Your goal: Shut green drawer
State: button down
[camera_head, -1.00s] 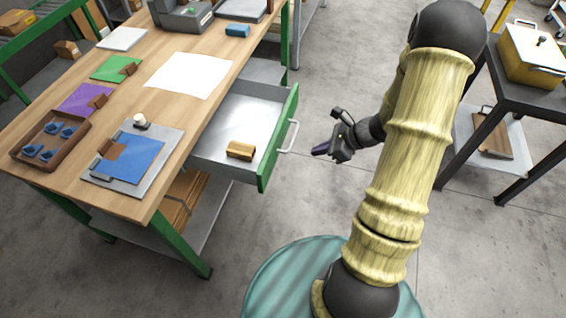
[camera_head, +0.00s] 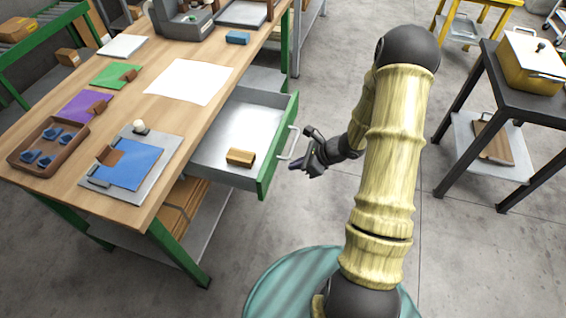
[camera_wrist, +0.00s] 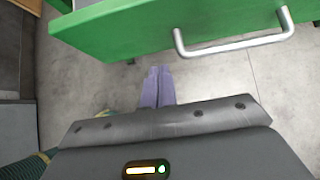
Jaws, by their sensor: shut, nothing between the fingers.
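The green-fronted drawer (camera_head: 278,148) stands pulled out from the workbench in the head view. A wood-coloured block (camera_head: 240,157) lies inside it near the front. Its silver handle (camera_head: 290,143) faces my gripper (camera_head: 298,166). My gripper is shut and empty, just right of the drawer front and close to the handle. In the wrist view the green front (camera_wrist: 160,27) and the handle (camera_wrist: 236,42) are at the top. My purple fingertips (camera_wrist: 157,72) are together below the front, left of the handle. I cannot tell whether they touch the front.
The wooden workbench (camera_head: 160,128) carries a blue sheet on a clipboard (camera_head: 132,165), a brown tray (camera_head: 48,147) and white paper (camera_head: 190,82). A dark side table (camera_head: 520,85) with a yellow box (camera_head: 530,62) stands at the right. Floor between is clear.

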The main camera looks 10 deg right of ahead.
aim_at(274, 165)
jog(key=w+a, duration=0.1)
jog(key=a, duration=0.1)
jog(key=w+a, duration=0.1)
jog(key=shift+a+f, duration=0.15)
jog(key=shift+a, duration=0.2)
jog(key=shift+w+a, duration=0.15)
